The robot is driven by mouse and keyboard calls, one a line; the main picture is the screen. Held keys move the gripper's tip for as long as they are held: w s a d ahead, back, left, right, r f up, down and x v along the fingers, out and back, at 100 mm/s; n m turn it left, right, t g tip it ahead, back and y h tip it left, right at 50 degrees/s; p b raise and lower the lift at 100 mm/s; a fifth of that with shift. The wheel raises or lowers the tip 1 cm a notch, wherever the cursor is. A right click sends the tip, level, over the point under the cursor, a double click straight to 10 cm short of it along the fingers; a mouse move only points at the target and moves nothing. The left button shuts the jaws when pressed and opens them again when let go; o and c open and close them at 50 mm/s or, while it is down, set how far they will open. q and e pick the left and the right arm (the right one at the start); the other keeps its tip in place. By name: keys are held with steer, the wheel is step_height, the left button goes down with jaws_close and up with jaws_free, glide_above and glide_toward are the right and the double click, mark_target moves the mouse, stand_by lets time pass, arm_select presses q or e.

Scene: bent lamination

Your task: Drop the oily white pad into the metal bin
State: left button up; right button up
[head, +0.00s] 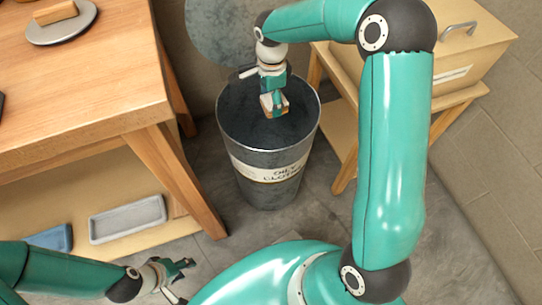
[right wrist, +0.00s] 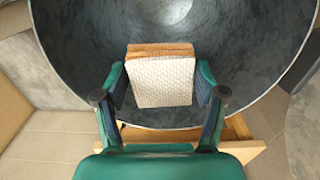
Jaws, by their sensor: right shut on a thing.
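The metal bin (head: 235,147) stands on the floor, open at the top, with a pale lettered label band around it. My right gripper (head: 274,101) is over the bin's mouth and shut on the white pad. In the right wrist view the white pad (right wrist: 165,82) has a woven white face and an orange-brown edge, and sits between both fingers of the gripper (right wrist: 162,95). The dark inside of the bin (right wrist: 85,60) shows behind it. My left gripper (head: 174,280) is at the lower left, empty, with its fingers apart.
A round grey lid (head: 228,28) stands behind the bin. A wooden workbench (head: 90,90) is at left, with a plate (head: 62,31) holding a brown block on top and a grey tray (head: 127,219) on its lower shelf. A beige box (head: 462,45) sits on a wooden stand at right.

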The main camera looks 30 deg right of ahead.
steer(key=shift+f, duration=0.5)
arm_select(q)
steer(key=shift+f, duration=0.35)
arm_select(e)
steer(key=o, duration=1.1)
step_height(320, 180, up, 12)
arm_select(q)
steer(key=shift+s, duration=0.1)
